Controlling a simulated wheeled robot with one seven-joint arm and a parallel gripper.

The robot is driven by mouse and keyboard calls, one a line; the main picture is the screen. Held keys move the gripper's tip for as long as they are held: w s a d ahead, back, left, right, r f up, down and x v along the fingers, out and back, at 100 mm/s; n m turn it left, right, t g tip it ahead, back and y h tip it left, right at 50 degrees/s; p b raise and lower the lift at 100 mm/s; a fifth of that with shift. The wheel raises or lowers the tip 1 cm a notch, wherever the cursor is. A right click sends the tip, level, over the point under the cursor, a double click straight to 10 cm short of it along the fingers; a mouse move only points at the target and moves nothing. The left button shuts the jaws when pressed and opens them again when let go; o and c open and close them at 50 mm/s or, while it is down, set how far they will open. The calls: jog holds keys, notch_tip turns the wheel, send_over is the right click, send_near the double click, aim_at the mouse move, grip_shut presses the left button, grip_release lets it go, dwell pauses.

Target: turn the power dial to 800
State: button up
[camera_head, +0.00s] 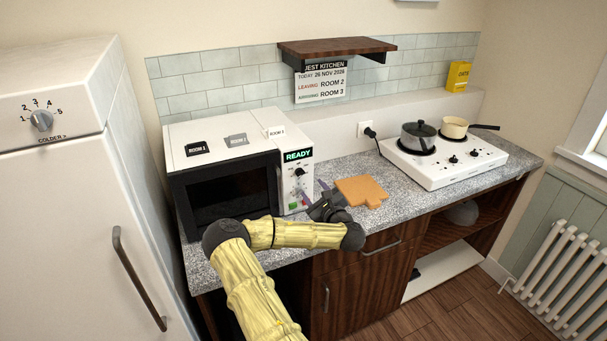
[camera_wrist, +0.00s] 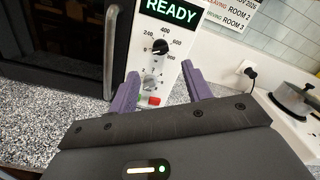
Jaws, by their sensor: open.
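The power dial is a black round knob (camera_wrist: 160,47) on the microwave's white control panel, ringed by the numbers 240, 400, 600 and 800. It also shows small in the head view (camera_head: 299,172). Which number it points at is too small to tell for sure. A second, paler dial (camera_wrist: 151,81) sits below it, with a red button (camera_wrist: 154,100) at the bottom. The microwave's (camera_head: 225,187) display reads READY. My gripper (camera_wrist: 160,70) is open and empty, its purple fingers apart in front of the panel, not visibly touching the dial. In the head view my gripper (camera_head: 316,190) is just right of the panel.
An orange board (camera_head: 361,192) lies on the speckled counter right of my gripper. A white hob (camera_head: 445,165) with two pans stands further right. A wooden shelf (camera_head: 335,48) hangs above. The microwave door handle (camera_wrist: 110,50) sticks out left of the panel.

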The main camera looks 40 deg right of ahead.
aim_at(301, 175)
jog(key=p+x, duration=0.2)
jog(key=x, duration=0.6)
jog(key=shift+w, duration=0.2)
jog(key=c, duration=1)
